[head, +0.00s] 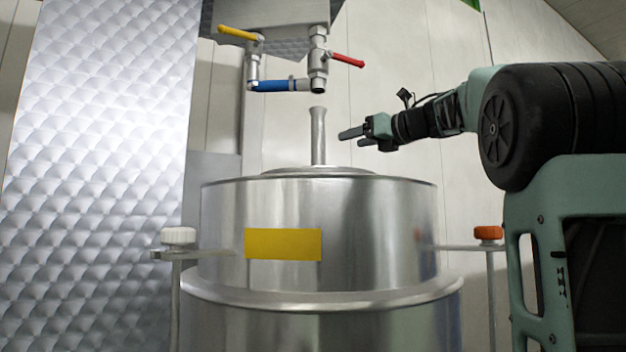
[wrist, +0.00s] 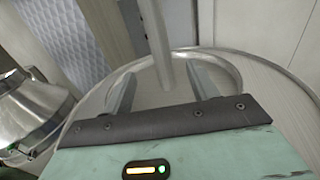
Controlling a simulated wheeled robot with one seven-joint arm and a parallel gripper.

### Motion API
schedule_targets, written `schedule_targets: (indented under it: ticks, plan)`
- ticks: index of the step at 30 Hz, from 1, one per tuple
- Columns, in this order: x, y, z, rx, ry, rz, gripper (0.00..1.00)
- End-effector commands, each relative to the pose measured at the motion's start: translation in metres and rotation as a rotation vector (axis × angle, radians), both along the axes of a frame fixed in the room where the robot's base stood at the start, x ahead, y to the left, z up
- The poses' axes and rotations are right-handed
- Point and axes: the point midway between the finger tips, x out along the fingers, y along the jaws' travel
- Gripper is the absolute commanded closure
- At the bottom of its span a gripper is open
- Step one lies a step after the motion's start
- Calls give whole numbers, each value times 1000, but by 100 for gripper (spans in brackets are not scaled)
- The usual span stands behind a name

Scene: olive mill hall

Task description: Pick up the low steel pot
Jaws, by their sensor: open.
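My gripper (head: 352,137) reaches in from the right above a large steel vessel (head: 400,225) in the head view. Its fingers point left towards an upright steel post (head: 318,137) on the vessel's lid, with a gap between. In the wrist view my gripper (wrist: 163,85) is open, its two fingers apart and nothing held. The post (wrist: 160,40) rises in line with the gap between them, over the round lid. A steel pot-like container (wrist: 28,105) with a sloping shoulder shows at the left edge of the wrist view, partly cut off. I cannot tell whether it is the low pot.
A blue-handled pipe (head: 270,86) and valves with yellow (head: 238,33) and red (head: 347,60) levers hang above the post. Clamp knobs, white (head: 178,236) and orange (head: 488,233), flank the vessel. A quilted metal panel (head: 95,150) stands at left.

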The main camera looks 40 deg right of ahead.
Motion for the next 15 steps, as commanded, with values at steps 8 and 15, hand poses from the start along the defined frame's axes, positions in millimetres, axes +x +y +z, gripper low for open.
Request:
schedule_targets:
  ticks: [8, 15]
  plan:
    - [61, 4, 5, 5, 3, 4, 42]
    - [93, 6, 3, 3, 1, 3, 42]
